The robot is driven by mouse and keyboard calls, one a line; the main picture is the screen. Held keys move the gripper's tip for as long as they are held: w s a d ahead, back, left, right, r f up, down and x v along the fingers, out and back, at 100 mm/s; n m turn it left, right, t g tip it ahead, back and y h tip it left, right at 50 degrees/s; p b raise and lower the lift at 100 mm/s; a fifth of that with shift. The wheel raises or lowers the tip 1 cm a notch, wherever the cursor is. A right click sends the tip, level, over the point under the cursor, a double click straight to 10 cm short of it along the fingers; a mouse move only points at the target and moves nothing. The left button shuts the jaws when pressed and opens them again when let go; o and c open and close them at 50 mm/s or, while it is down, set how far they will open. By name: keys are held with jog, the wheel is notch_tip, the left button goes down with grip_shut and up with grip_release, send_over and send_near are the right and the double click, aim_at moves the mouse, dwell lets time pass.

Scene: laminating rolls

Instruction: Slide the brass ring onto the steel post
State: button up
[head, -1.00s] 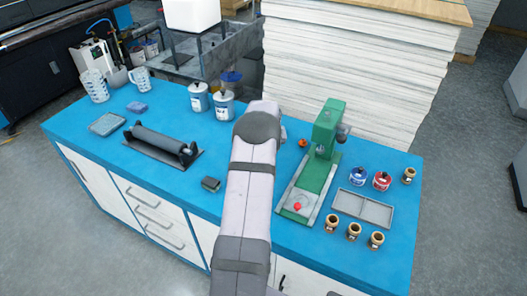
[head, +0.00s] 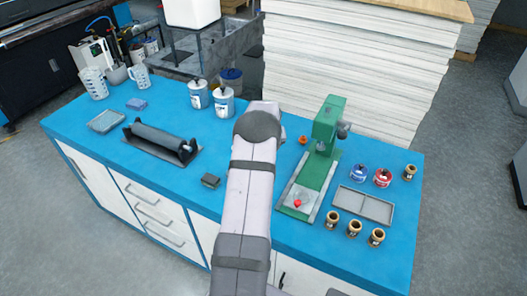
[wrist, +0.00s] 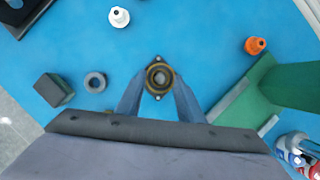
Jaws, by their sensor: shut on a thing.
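In the wrist view, the brass ring (wrist: 150,84) is a dark gold ring between my two blue-grey fingers. My gripper (wrist: 159,80) is shut on it. The steel post (wrist: 159,77) shows as a grey round end inside the ring's opening, roughly centred. Its dark flange (wrist: 158,97) with two screws lies under the ring on the blue top. From straight above, I cannot tell whether the ring is around the post or still over its tip. In the head view, my arm hides the gripper, ring and post.
In the wrist view, a loose grey ring (wrist: 95,82) and a dark block (wrist: 53,90) lie left, a white bottle (wrist: 119,17) and orange object (wrist: 255,45) ahead. The green press (head: 325,130) stands right of my arm. A roller (head: 160,140) stands left on the blue bench (head: 75,125).

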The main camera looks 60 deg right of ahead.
jog(key=shift+f+b, duration=0.3)
jog(key=shift+f, duration=0.4)
dwell(0.4)
jog(key=o, duration=1.7)
jog(key=shift+r+p, duration=3.75)
jog(key=shift+r, duration=0.75)
